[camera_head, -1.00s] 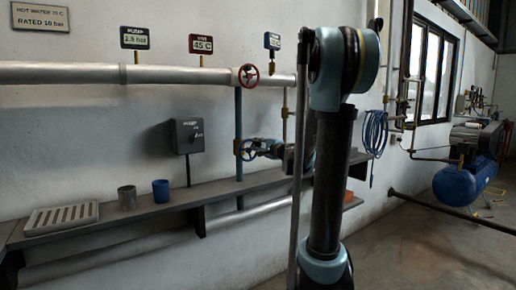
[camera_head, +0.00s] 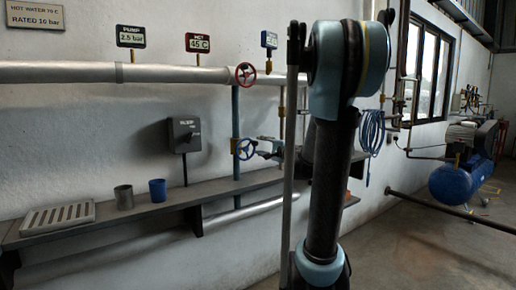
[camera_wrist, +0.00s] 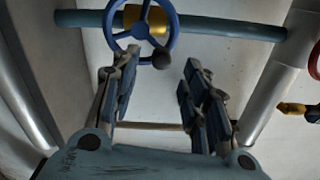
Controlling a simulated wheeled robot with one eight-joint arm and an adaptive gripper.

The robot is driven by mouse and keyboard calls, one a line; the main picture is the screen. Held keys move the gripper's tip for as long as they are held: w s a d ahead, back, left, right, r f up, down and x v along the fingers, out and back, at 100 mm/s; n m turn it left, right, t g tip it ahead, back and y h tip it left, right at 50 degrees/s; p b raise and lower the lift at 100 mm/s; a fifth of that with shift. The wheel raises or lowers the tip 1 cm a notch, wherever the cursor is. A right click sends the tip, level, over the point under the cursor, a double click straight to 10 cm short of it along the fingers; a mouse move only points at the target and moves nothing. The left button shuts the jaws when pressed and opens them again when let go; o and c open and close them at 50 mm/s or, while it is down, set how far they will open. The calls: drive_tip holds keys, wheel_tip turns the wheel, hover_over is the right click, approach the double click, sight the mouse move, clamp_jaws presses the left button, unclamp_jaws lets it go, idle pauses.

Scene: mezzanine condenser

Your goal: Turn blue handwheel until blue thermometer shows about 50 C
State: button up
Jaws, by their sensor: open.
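The blue handwheel (camera_head: 245,149) sits on a vertical blue pipe below the red wheel. In the wrist view the handwheel (camera_wrist: 108,24) is at the top, with a dark round knob on its lower right rim. My gripper (camera_wrist: 158,84) is open and empty, its fingers pointing at the wheel's lower side and apart from it in the picture. In the head view my gripper (camera_head: 268,151) is just right of the wheel, partly hidden by my arm. A small blue-framed display (camera_head: 269,40), likely the blue thermometer, is partly covered by my arm; its reading is not legible.
A red handwheel (camera_head: 246,75) is on the pale horizontal pipe (camera_head: 180,75). A shelf (camera_head: 165,206) below carries a grey cup (camera_head: 124,197) and a blue cup (camera_head: 158,190).

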drive_tip(key=shift+v, duration=2.65)
drive_tip(key=s+a+f+n+g+h, duration=0.1)
drive_tip(key=s+a+f+n+g, duration=0.3)
drive_tip(key=s+f, duration=0.45)
drive_tip(key=s+a+f+n+g+h, duration=0.1)
drive_tip(key=s+a+f+n+g, duration=0.2)
drive_tip(key=s+f+n+g, duration=0.5)
drive_tip(key=s+d+f+n+h, duration=0.1)
drive_tip(key=s+d+f+h, duration=0.2)
drive_tip(key=s+d+f, duration=0.2)
drive_tip(key=s+d+f+n+g+h, duration=0.1)
drive_tip(key=s+d+f+h, duration=0.3)
drive_tip(key=s, duration=0.8)
drive_tip(key=shift+d+f, duration=0.6)
drive_tip(key=shift+d, duration=0.35)
drive_tip(key=shift+w+f, duration=0.2)
drive_tip(key=shift+w, duration=0.15)
